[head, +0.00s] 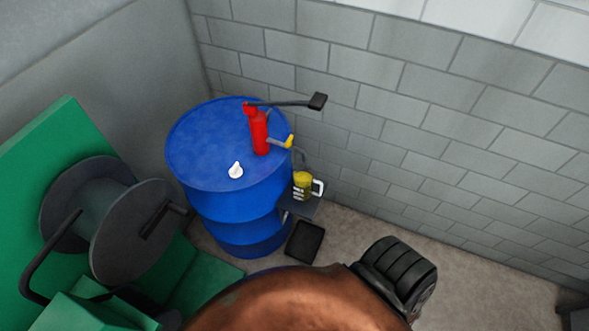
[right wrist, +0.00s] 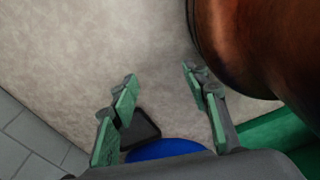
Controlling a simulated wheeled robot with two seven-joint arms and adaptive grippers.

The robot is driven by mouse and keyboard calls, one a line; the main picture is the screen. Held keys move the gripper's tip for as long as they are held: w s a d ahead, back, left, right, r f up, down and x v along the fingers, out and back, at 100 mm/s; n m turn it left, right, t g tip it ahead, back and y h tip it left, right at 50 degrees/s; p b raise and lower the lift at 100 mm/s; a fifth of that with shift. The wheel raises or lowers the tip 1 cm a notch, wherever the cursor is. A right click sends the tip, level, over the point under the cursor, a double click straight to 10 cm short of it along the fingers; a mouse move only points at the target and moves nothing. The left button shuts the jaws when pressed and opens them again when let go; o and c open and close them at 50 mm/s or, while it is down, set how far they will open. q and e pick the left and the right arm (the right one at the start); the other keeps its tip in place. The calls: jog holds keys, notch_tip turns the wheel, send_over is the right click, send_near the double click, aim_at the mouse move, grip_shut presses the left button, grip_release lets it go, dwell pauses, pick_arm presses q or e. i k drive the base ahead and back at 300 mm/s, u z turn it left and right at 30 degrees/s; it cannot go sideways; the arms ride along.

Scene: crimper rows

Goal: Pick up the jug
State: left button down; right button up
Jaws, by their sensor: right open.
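The jug (head: 303,186) shows in the head view. It holds or is coloured yellow, has a white handle on its right and dark marks on its front. It stands upright on a small dark shelf (head: 298,207) at the right side of a blue drum (head: 215,160), below the pump's spout. My right gripper (right wrist: 158,76) shows only in the right wrist view, open and empty, with bare floor between and beyond its green-padded fingers. The jug is not visible in that view. My left gripper is in neither view.
A red hand pump (head: 259,132) with a dark crank and a white funnel-like piece (head: 236,170) are on the drum top. A black tray (head: 305,242) lies on the floor. A reel (head: 120,220) on green equipment stands left. A large brown rounded body (head: 290,302) fills the bottom.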

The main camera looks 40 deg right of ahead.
aim_at(303, 179)
jog(key=u, duration=0.9)
jog(key=k, duration=0.95)
jog(key=z, duration=1.55)
jog(key=i, duration=0.1)
jog(key=u, duration=0.15)
